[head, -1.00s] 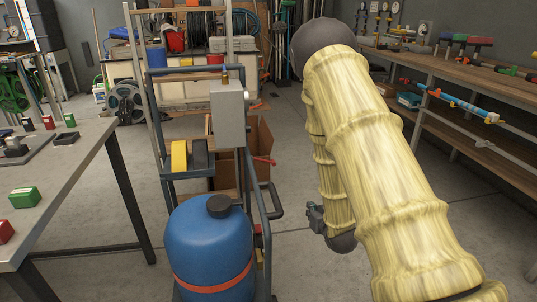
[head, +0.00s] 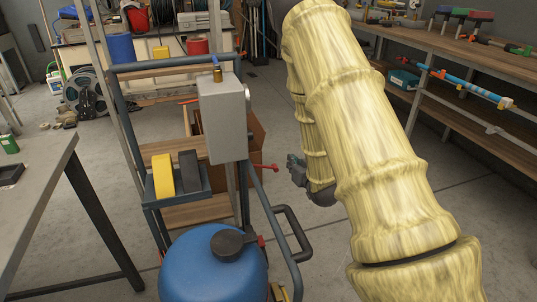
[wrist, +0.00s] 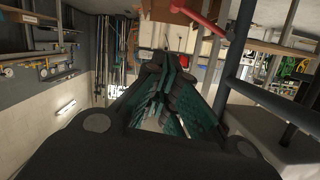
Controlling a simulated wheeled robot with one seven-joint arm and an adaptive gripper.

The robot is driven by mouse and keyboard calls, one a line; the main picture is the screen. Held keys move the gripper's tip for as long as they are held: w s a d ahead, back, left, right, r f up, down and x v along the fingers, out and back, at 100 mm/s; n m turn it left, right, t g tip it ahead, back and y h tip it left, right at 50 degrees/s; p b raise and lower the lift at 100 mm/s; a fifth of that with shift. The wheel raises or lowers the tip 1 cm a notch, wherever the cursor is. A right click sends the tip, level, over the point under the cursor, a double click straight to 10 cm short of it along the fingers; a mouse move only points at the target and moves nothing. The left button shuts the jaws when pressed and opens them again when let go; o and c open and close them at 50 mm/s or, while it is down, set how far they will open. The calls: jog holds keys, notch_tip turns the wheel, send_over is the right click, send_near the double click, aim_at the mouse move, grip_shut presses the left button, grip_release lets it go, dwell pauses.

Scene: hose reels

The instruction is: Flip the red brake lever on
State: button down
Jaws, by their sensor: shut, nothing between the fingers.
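The red brake lever (head: 264,167) sticks out to the right from the cart, below the grey box (head: 222,118). It also shows at the top of the wrist view as a red bar (wrist: 207,20) ending at a dark upright post. My gripper (head: 292,162) is a small dark shape just right of the lever's tip, partly hidden behind my yellow-sleeved arm. A gap shows between them in the picture. In the wrist view my dark fingers with teal pads (wrist: 166,66) are shut and empty, below and left of the lever.
The blue tank (head: 205,270) and the cart's bent handle (head: 295,235) stand below the lever. A grey table (head: 45,180) is at left and a wooden shelf bench (head: 470,75) at right.

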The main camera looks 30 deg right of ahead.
aim_at(263, 167)
jog(key=shift+w+a, duration=0.2)
jog(key=shift+w, duration=0.25)
jog(key=w+f+b, duration=0.1)
jog(key=w, duration=0.2)
jog(key=w+d+f+b, duration=0.1)
jog(key=w+f, duration=0.1)
jog(key=w, duration=0.1)
jog(key=w+f+b, duration=0.1)
jog(key=w+f, duration=0.1)
jog(key=w, duration=0.1)
jog(key=shift+w+d+f, duration=0.1)
jog(key=shift+w+d, duration=0.05)
jog(key=shift+d, duration=0.15)
jog(key=shift+a+f, duration=0.1)
jog(key=shift+f, duration=0.45)
jog(key=shift+w, duration=0.1)
